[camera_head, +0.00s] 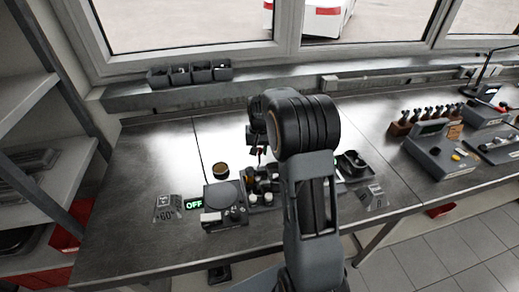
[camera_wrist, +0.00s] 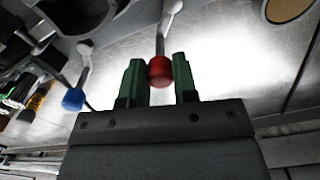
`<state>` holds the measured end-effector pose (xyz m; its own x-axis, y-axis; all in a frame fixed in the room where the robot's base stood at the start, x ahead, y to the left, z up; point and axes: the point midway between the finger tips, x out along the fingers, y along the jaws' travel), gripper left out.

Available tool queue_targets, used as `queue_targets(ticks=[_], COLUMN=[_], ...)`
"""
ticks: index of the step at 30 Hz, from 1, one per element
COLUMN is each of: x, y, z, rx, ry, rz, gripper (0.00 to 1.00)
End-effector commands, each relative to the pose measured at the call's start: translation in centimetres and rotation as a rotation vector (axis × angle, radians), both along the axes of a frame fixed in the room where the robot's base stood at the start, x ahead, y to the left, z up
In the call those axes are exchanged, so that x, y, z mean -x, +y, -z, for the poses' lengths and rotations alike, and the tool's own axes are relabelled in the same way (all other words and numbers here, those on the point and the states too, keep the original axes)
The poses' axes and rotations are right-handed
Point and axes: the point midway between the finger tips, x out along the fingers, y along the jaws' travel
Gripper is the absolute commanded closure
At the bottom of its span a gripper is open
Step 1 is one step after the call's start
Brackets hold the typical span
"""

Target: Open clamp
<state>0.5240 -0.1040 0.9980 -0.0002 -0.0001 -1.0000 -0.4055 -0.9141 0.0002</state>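In the wrist view a red ball knob (camera_wrist: 161,71) sits on the end of a pale metal lever (camera_wrist: 164,32). My gripper (camera_wrist: 158,60) has its two green fingers apart, one on each side of the red knob. The knob looks close to the right finger, with a small gap on the left; I cannot tell whether it touches. A second lever with a blue knob (camera_wrist: 73,99) stands to the left, outside the fingers. In the head view my arm hides most of the clamp area and my fingers.
On the metal workbench (camera_head: 150,140) are a device with a round grey plate (camera_head: 222,194), a small round brown-topped part (camera_head: 221,170) and a green "OFF" sign (camera_head: 194,204). Dark bins (camera_head: 190,74) stand at the back. Grey control boxes (camera_head: 440,150) are at right. The bench's left part is clear.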

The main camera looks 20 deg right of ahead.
Motion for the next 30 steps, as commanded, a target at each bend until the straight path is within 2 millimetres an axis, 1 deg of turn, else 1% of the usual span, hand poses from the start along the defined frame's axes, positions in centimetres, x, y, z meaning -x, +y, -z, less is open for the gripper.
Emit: queue_targets(ticks=[1, 7, 13, 17, 23, 30], x=[0.0, 0.0, -0.1, -0.2, -0.6, -1.2], y=[0.0, 0.0, 0.0, 0.2, 0.6, 1.4], z=[0.0, 0.0, 0.0, 0.0, 0.0, 0.0], rx=[0.000, 0.000, 0.000, 0.000, 0.000, 0.000], ry=[0.000, 0.000, 0.000, 0.000, 0.001, -0.001], rz=[0.000, 0.000, -0.016, -0.062, -0.202, -0.428], gripper=[0.78, 0.97, 0.98, 0.98, 0.98, 0.98])
